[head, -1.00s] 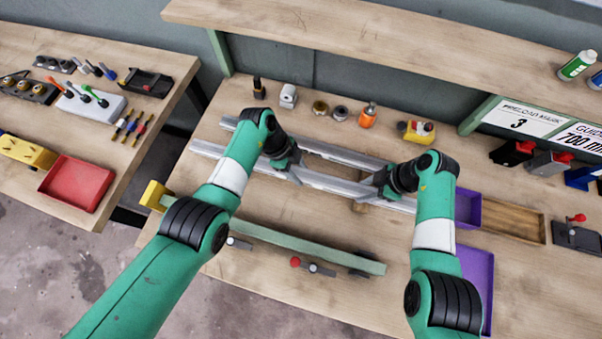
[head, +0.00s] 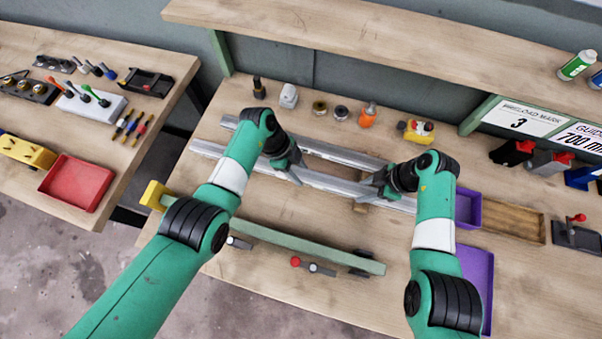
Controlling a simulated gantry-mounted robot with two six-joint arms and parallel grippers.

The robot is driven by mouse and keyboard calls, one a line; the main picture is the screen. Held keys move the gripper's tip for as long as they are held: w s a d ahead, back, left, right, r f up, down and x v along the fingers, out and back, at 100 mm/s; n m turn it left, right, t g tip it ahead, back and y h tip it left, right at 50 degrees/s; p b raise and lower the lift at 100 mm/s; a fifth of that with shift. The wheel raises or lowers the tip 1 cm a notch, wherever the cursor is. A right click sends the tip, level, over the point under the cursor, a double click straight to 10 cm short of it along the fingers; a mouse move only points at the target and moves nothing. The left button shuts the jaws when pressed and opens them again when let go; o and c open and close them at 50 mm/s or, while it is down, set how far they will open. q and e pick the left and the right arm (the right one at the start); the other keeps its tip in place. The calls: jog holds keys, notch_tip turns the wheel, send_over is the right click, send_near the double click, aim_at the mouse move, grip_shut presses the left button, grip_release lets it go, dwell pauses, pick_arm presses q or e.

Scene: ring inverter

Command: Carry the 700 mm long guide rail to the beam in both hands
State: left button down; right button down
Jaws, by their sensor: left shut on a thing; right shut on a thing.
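Two long silver guide rails lie nearly parallel on the bench, a front rail (head: 330,183) and a back rail (head: 344,154). I cannot read either length. My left gripper (head: 297,179) is shut on the front rail left of its middle. My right gripper (head: 366,194) is shut on the same rail further right. My arms hide parts of both rails. A long pale green beam (head: 300,243) with a yellow block (head: 155,194) at its left end lies in front of the rails, apart from them.
Purple trays (head: 476,272) and a wooden tray (head: 514,222) are on the right. Small parts, including an orange bottle (head: 368,117), line the back. A side table holds a red tray (head: 77,182).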

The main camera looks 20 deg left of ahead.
aim_at(299, 173)
pick_arm(q)
jog(key=shift+r, duration=0.2)
pick_arm(e)
jog(key=shift+r, duration=0.2)
